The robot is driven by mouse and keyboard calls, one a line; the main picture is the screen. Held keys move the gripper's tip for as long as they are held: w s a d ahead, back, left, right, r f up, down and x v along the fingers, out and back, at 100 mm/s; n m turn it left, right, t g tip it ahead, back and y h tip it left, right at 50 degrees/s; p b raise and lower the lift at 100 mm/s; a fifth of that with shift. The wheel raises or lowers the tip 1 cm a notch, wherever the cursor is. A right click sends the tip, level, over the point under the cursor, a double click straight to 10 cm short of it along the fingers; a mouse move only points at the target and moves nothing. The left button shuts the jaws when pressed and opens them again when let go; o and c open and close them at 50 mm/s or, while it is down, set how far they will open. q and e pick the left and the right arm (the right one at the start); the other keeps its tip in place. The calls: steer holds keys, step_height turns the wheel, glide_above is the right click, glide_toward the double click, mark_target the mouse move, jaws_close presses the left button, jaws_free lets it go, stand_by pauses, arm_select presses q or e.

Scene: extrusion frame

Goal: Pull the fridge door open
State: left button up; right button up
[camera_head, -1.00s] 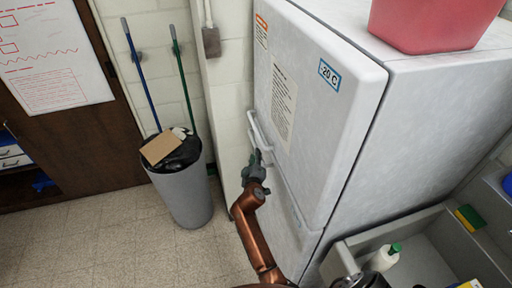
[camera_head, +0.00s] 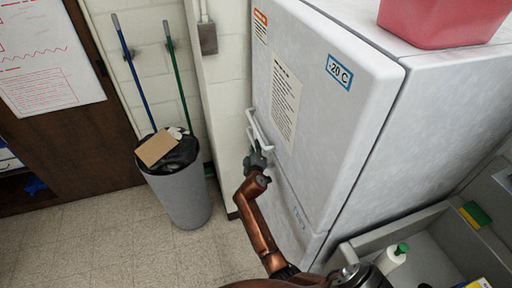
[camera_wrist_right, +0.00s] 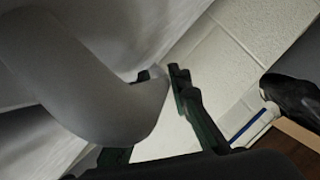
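The white fridge (camera_head: 335,120) stands at the right, and its front door looks closed. Its pale bar handle (camera_head: 256,128) is on the door's left side. My right gripper (camera_head: 257,154) is at the handle's lower end. In the right wrist view, the thick grey handle (camera_wrist_right: 95,85) bends close in front of the camera. It covers much of one dark green finger, and the other finger of my right gripper (camera_wrist_right: 162,74) is just right of it. The fingertips are a little apart. Whether they clamp the bar is not clear. My left gripper is not in view.
A grey bin (camera_head: 182,194) with a black bag and cardboard stands left of the fridge, with two poles behind it. A grey sink (camera_head: 345,254) with a bottle (camera_head: 393,258) is at the lower right. A red container (camera_head: 440,22) sits on the fridge. Floor at left is clear.

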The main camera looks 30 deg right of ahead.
jaws_close()
steer(key=shift+f, duration=0.1)
